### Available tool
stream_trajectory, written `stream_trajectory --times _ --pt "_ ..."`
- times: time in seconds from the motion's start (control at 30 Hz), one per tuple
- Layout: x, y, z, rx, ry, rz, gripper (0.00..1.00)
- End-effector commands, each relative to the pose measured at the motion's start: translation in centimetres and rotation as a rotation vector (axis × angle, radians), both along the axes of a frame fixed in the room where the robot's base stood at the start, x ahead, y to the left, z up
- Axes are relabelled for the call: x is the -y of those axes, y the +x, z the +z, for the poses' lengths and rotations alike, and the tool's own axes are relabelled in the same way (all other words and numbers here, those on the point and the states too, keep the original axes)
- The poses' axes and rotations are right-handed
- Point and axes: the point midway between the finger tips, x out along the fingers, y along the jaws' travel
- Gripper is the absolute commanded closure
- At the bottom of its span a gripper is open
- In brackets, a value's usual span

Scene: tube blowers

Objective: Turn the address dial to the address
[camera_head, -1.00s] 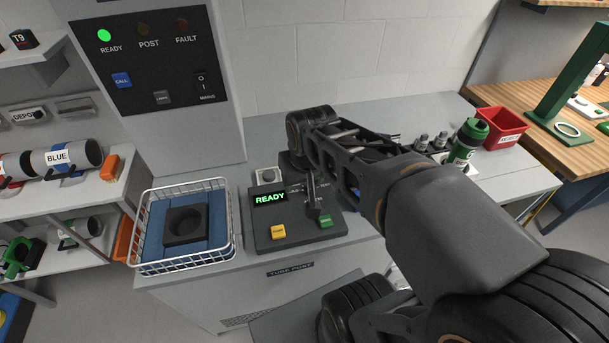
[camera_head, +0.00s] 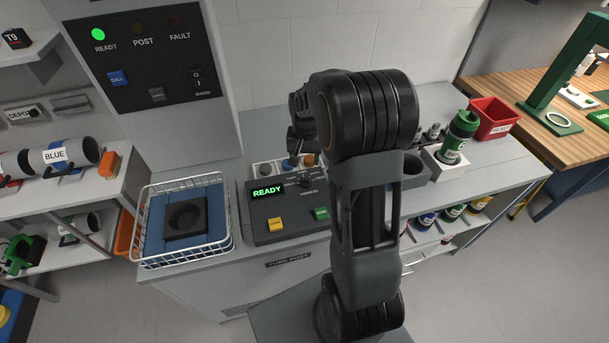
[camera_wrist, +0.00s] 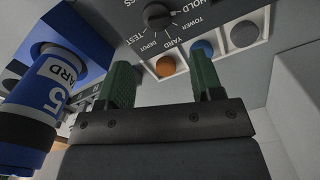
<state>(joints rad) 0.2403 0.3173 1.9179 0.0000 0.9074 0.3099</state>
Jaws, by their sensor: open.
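The address dial (camera_wrist: 158,15) is a dark round knob at the top of the wrist view. The labels HOLD, TOWER, YARD, DEPOT and TEST surround it; I cannot tell which one its pointer faces. The dial sits on the dark console (camera_head: 290,220), whose screen reads READY, near my arm in the head view. My gripper (camera_wrist: 163,84) is open and empty, its green fingers apart from the dial, with orange and blue round caps between and behind them.
A wire basket (camera_head: 184,255) with a blue pad stands left of the console. A green carrier (camera_head: 459,138) stands upright in a holder at right, with a red bin (camera_head: 490,117) behind. The indicator panel (camera_head: 145,55) has its green READY lamp lit.

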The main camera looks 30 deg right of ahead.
Motion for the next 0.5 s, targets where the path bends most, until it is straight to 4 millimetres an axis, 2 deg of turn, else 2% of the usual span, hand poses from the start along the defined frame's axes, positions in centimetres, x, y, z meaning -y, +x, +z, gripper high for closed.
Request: stream_trajectory --times 0.1,0.3,0.5 --pt "0.0 -0.1 -2.4 -0.005 0.001 0.0 0.4" --pt "0.0 -0.1 -5.8 -0.003 0.001 0.001 0.4" --pt "0.0 -0.1 -7.9 -0.001 0.001 0.001 0.4"
